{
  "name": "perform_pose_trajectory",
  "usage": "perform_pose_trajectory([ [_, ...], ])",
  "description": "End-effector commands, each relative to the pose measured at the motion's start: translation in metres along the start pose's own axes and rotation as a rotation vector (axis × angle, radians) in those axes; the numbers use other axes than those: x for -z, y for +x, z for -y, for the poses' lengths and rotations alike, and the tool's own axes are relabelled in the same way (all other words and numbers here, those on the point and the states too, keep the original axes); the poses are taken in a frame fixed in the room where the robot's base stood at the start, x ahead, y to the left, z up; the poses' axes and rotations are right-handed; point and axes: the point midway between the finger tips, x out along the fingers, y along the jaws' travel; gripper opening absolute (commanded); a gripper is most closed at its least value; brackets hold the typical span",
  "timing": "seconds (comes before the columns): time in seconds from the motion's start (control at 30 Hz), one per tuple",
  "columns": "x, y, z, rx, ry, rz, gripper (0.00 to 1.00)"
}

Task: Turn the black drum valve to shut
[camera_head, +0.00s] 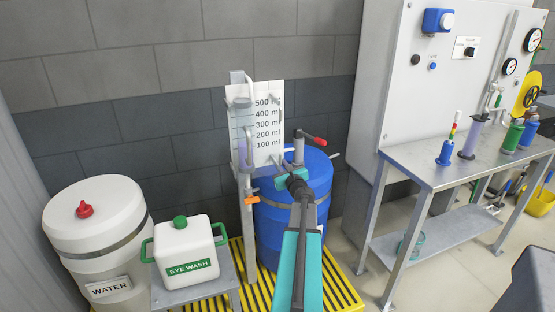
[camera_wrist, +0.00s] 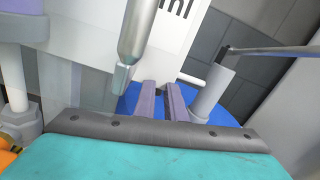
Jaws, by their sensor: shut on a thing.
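The blue drum (camera_head: 280,225) stands on a yellow-barred grating behind my gripper. My gripper (camera_head: 278,164) reaches over the drum's top, in front of the lower edge of the white measuring board. In the wrist view my gripper (camera_wrist: 161,90) has its two grey fingers close together over the blue drum top. A small dark piece (camera_wrist: 160,93), which looks like part of the black drum valve, shows between the fingertips. The rest of the valve is hidden by the fingers and arm, so its angle cannot be told.
A grey upright pipe (camera_head: 298,150) with a red-tipped lever (camera_head: 315,140) rises close to my gripper. A metal spout (camera_wrist: 138,35) hangs left of the fingers. The measuring board (camera_head: 265,120), eye wash tank (camera_head: 185,250) and white water drum (camera_head: 95,225) stand left; a metal bench (camera_head: 440,175) stands right.

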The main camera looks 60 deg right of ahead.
Motion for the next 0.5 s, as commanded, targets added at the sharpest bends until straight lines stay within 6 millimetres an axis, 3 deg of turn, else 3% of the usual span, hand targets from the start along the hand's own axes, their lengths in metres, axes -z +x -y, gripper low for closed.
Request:
perform_pose_trajectory([
  [0.5,-0.0008,-0.0005,0.0014,0.003,0.208,-0.002,0.00],
])
